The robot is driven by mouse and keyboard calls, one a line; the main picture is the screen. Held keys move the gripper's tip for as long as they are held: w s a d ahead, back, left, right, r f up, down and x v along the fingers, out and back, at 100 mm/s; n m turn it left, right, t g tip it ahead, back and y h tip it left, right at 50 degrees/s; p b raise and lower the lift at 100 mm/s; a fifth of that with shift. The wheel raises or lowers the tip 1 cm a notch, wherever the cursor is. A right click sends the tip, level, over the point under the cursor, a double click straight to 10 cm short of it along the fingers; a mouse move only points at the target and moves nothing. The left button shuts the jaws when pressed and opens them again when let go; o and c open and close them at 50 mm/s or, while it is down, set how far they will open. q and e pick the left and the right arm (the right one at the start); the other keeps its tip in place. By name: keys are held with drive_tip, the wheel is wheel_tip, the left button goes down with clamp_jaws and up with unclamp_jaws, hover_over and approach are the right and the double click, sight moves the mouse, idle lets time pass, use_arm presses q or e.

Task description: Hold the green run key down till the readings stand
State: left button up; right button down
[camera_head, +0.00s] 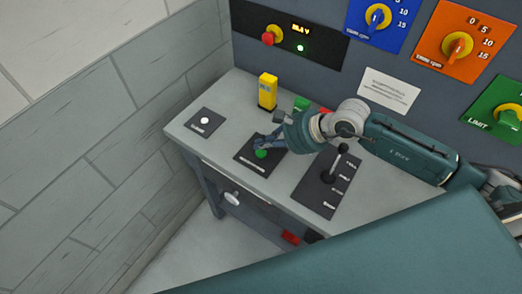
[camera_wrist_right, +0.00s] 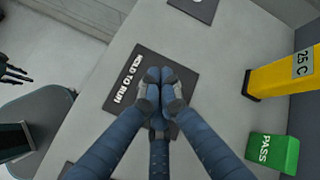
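The green run key (camera_head: 260,153) sits on a dark square plate (camera_head: 245,160) on the bench. In the right wrist view this plate (camera_wrist_right: 120,95) reads "HOLD TO RUN". My right gripper (camera_head: 263,146) is over the key with its fingertips together, and nothing shows between them. In the right wrist view the fingertips (camera_wrist_right: 160,78) cover the key, so I cannot tell whether it is pressed down. Dark finger shapes (camera_wrist_right: 14,73), likely my left gripper, show at the left edge there. A lit display (camera_head: 300,30) is on the back panel; its text is too small to read surely.
A yellow block (camera_head: 267,91) and a green PASS block (camera_wrist_right: 273,152) stand behind the key. A lever plate (camera_head: 325,182) lies to its right and a white-button plate (camera_head: 205,122) to its left. Blue, orange (camera_head: 463,42) and green dials line the panel, with a red knob (camera_head: 272,35).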

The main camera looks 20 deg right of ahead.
sight(263, 154)
drive_tip(key=shift+r+p, duration=0.95)
drive_tip(key=shift+r, duration=1.25)
drive_tip(key=shift+f, duration=0.1)
idle(0.4)
